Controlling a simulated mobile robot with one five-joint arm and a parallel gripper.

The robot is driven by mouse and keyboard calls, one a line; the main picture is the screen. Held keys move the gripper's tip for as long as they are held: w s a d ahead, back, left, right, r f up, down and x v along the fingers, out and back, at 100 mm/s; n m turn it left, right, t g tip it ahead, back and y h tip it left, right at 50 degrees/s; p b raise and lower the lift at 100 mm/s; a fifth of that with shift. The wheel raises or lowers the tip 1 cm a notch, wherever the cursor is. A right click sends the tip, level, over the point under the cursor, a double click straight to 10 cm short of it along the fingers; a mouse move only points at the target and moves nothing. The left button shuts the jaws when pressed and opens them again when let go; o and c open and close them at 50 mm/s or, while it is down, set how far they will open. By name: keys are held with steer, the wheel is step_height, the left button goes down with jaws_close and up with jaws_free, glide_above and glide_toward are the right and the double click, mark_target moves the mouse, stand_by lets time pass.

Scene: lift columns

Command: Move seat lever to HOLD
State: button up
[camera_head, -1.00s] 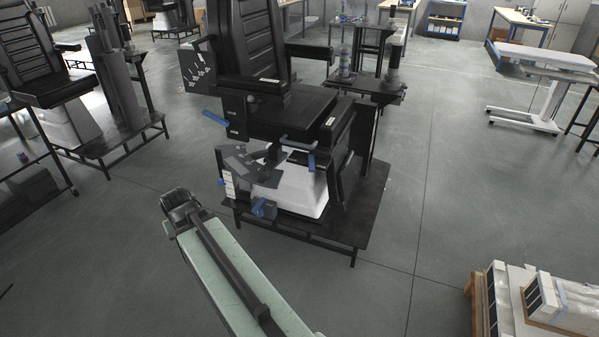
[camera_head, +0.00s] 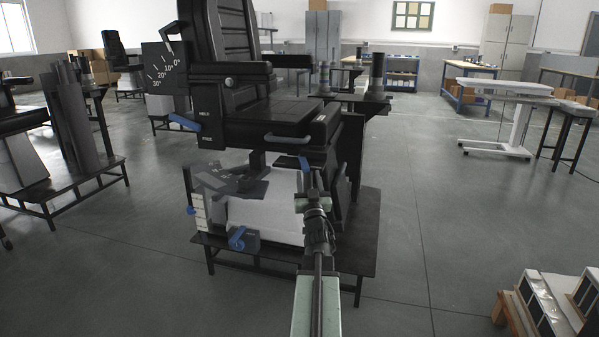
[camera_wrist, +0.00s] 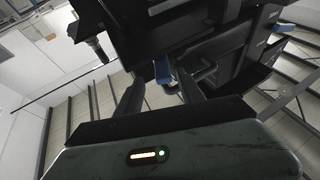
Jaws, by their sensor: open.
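The black seat (camera_head: 275,115) stands on a white base on a dark platform. A blue lever (camera_head: 184,122) juts from its left side beside two small white labels; the upper one seems to read HOLD. Another short blue lever (camera_head: 304,163) hangs under the front right of the seat, below a blue-grey loop handle (camera_head: 290,138). Which one is the seat lever I cannot tell for sure. My gripper (camera_head: 311,192) is just below the hanging lever. In the wrist view my gripper (camera_wrist: 160,85) is open, with a blue lever (camera_wrist: 162,69) seen beyond and between its fingers.
A blue knob (camera_head: 237,238) sits low at the platform's front left. A dial plate (camera_head: 166,68) with angle marks is beside the backrest. The platform (camera_head: 340,255) has open floor around its front and right. Boxes (camera_head: 550,300) stand at lower right.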

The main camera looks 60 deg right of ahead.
mark_target(305, 164)
steer(key=p+x, duration=0.3)
steer(key=x, duration=0.5)
steer(key=shift+w+a, duration=0.15)
steer(key=shift+w, duration=0.05)
jaws_close()
stand_by(1.1)
